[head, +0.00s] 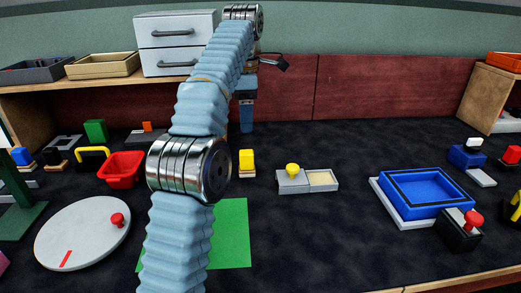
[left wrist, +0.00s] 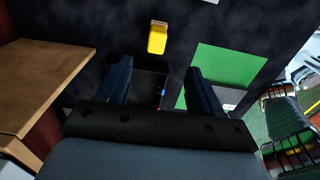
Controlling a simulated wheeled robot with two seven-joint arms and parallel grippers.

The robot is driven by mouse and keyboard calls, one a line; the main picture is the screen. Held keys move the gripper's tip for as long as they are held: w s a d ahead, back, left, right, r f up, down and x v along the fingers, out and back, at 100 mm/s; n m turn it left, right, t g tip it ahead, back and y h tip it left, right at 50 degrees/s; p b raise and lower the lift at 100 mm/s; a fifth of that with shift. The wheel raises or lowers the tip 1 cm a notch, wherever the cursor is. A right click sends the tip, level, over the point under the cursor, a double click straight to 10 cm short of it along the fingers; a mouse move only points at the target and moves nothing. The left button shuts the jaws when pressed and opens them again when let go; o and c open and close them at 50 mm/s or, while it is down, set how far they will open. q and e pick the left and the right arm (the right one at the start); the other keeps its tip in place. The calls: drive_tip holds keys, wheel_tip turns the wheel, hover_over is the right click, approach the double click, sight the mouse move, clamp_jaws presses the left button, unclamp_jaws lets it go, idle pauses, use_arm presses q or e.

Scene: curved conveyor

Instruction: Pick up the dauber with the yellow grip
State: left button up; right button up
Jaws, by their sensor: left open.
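The dauber with the yellow grip (head: 246,157) stands upright on the dark table near the middle, with a pale lower part. In the left wrist view the yellow dauber (left wrist: 157,40) lies just beyond the fingertips, roughly in line with the gap between them. My left gripper (head: 247,128) points down behind and above the dauber in the head view, apart from it. In the left wrist view my left gripper (left wrist: 159,64) is open, with nothing held between its two blue fingers. My right gripper is not in view.
A green mat (head: 232,235) lies in front of the dauber, partly behind my left arm. A grey box with a yellow knob (head: 292,170) stands to its right. A red bin (head: 121,169) and white turntable (head: 85,235) are left, a blue tray (head: 428,207) right.

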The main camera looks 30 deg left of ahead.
sight(246, 152)
use_arm(q)
drive_tip(key=f, duration=0.3)
drive_tip(key=f+b, duration=0.1)
drive_tip(key=f, duration=0.1)
drive_tip(key=w+f+b, duration=0.1)
drive_tip(key=f, duration=0.2)
drive_tip(key=shift+f, duration=0.35)
drive_tip(key=f, duration=0.3)
drive_tip(key=f+b, duration=0.1)
drive_tip(key=f, duration=0.1)
drive_tip(key=shift+s+a, duration=0.2)
drive_tip(key=shift+s, duration=0.15)
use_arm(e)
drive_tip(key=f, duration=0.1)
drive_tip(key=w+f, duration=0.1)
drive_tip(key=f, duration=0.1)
use_arm(q)
drive_tip(key=shift+c, duration=0.3)
drive_tip(key=c, duration=1.1)
drive_tip(key=shift+o, duration=0.2)
drive_tip(key=shift+r, duration=0.15)
